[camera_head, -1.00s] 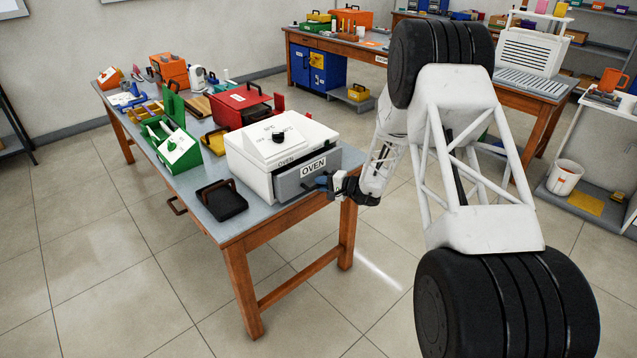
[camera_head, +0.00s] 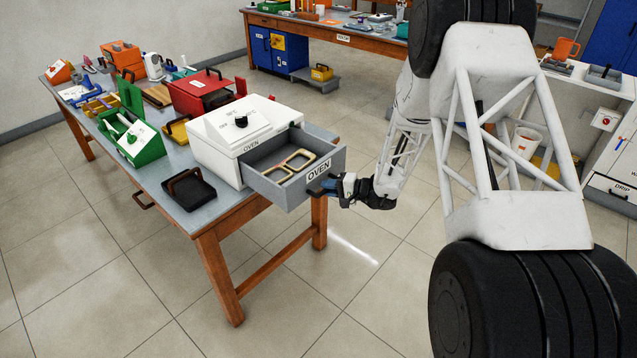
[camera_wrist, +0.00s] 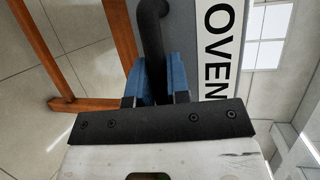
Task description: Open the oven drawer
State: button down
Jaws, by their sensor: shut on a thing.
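The white oven (camera_head: 212,150) stands on the near right end of the workbench, with a black knob on its sloped top. Its grey drawer (camera_head: 262,186), labelled OVEN, is pulled well out to the right. My gripper (camera_head: 330,184) is at the drawer's front face. In the wrist view its blue fingers (camera_wrist: 157,82) are shut on the black drawer handle (camera_wrist: 152,30), beside the OVEN label (camera_wrist: 218,45). Part of the handle is hidden behind the fingers.
A green box (camera_head: 135,140) and a red case (camera_head: 200,92) stand farther back. The open drawer overhangs the bench's right edge, with clear floor beyond.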

jog(key=shift+s+d, duration=0.25)
jog(key=shift+d, duration=0.1)
jog(key=c, duration=1.1)
grip_release()
jog(key=v, duration=0.7)
jog(key=shift+s+d, duration=0.15)
jog(key=shift+d, duration=0.2)
jog(key=shift+r, duration=0.15)
